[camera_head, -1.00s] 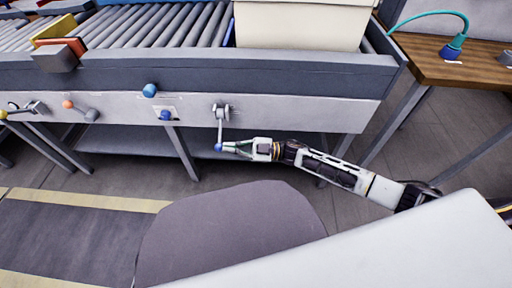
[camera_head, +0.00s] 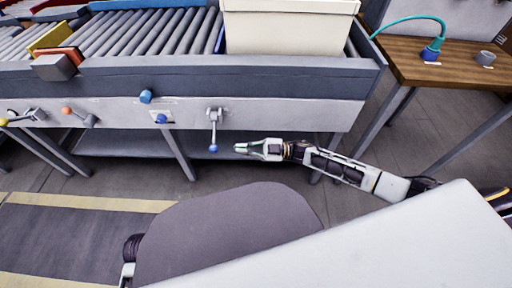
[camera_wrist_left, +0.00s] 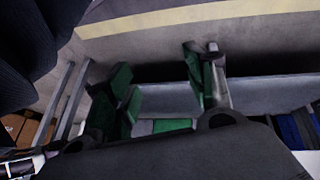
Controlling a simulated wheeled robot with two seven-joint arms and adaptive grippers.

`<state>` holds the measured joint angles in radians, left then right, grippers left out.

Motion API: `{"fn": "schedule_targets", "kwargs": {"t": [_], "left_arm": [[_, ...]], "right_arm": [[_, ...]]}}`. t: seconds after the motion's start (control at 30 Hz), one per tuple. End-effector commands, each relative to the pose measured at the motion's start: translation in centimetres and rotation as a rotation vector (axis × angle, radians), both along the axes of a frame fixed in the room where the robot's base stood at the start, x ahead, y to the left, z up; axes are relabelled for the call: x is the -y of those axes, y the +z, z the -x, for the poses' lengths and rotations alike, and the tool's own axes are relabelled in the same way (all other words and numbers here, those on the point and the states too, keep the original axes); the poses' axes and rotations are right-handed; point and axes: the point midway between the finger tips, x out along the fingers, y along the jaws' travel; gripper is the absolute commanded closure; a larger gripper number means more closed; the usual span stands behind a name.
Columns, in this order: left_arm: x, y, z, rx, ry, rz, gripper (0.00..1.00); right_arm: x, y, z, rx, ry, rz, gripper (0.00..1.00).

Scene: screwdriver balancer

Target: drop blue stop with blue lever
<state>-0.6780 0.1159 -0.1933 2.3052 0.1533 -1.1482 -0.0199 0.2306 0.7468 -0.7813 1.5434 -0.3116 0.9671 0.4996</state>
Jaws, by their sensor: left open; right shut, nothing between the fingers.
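The blue lever (camera_head: 214,131) hangs straight down from its bracket on the conveyor's grey front panel, its blue knob at the bottom. My right gripper (camera_head: 238,149) is shut and empty, just right of the knob at about its height, with a visible gap between them. A narrow blue strip (camera_head: 219,37) stands at the left side of the cream box; I cannot tell whether it is the blue stop or how it stands. In the left wrist view my left gripper (camera_wrist_left: 160,80) is open, its green-padded fingers apart with nothing between them.
A cream box (camera_head: 290,27) rests on the rollers. The orange-knobbed lever (camera_head: 79,116) and yellow-knobbed lever (camera_head: 22,117) are farther left on the panel. A blue knob (camera_head: 146,96) and a blue button (camera_head: 161,118) sit left of the blue lever. A wooden table (camera_head: 450,70) stands right.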

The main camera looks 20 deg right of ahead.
Motion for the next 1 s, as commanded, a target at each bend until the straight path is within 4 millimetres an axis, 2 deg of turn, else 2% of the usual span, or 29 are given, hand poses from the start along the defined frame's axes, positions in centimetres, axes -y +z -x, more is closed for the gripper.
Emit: {"fn": "schedule_targets", "kwargs": {"t": [0.2, 0.4, 1.0], "left_arm": [[-0.3, 1.4, 0.1, -0.016, -0.006, -0.018, 0.46], [-0.5, 1.6, 0.3, -0.028, -0.006, -0.029, 0.46], [-0.5, 2.0, 0.1, -0.026, -0.009, -0.03, 0.46]], "right_arm": [[3.0, -0.6, 0.5, -0.002, -0.002, 0.001, 1.0], [4.5, -0.9, 0.8, 0.001, -0.001, 0.001, 1.0], [4.8, -1.0, 0.9, 0.0, 0.0, -0.001, 1.0]]}}
